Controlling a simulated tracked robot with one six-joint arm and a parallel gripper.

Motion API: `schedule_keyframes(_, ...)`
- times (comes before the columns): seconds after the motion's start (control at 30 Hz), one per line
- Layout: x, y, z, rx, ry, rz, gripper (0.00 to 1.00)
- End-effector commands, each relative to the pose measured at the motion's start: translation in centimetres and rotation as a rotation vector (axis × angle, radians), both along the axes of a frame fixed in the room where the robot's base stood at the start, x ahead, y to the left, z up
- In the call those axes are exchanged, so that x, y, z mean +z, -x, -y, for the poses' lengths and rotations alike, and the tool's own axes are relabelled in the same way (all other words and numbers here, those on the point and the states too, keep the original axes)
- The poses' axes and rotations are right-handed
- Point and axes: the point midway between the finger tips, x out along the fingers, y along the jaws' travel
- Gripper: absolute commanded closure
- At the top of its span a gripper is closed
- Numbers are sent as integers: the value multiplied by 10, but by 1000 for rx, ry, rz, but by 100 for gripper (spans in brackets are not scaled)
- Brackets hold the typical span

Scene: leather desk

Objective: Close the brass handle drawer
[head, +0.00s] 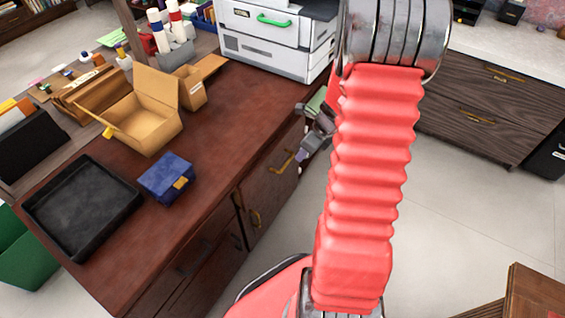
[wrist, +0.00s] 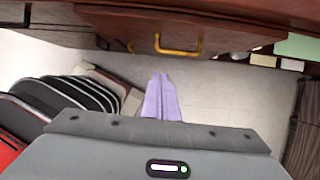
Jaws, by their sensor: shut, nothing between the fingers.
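A brass handle (head: 283,162) sits on a dark wooden drawer front (head: 262,182) on the side of the desk, below the desktop. In the wrist view the brass handle (wrist: 180,46) shows at the top centre, on a reddish-brown front (wrist: 215,30). My gripper (head: 303,156) is to the right of the handle in the head view, partly behind my red arm. In the wrist view its lavender fingers (wrist: 161,84) are together and empty, pointing toward the handle with a visible gap in the picture. I cannot tell how far the drawer stands out.
Green and pale items (wrist: 295,46) show beside the front. The desktop holds a black tray (head: 80,208), a blue box (head: 167,178), a cardboard box (head: 140,118) and a white printer (head: 275,38). Another brass handle (head: 255,218) is nearby. Bare floor (head: 460,210) lies to the right.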

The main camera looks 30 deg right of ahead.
Motion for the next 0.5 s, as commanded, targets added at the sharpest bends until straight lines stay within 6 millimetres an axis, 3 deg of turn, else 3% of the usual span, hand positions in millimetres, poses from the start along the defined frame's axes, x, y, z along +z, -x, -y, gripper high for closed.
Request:
schedule_keyframes(0.23,-66,50,20,-131,-111,-90,100)
schedule_keyframes(0.5,-126,95,5,-235,-328,-134,100)
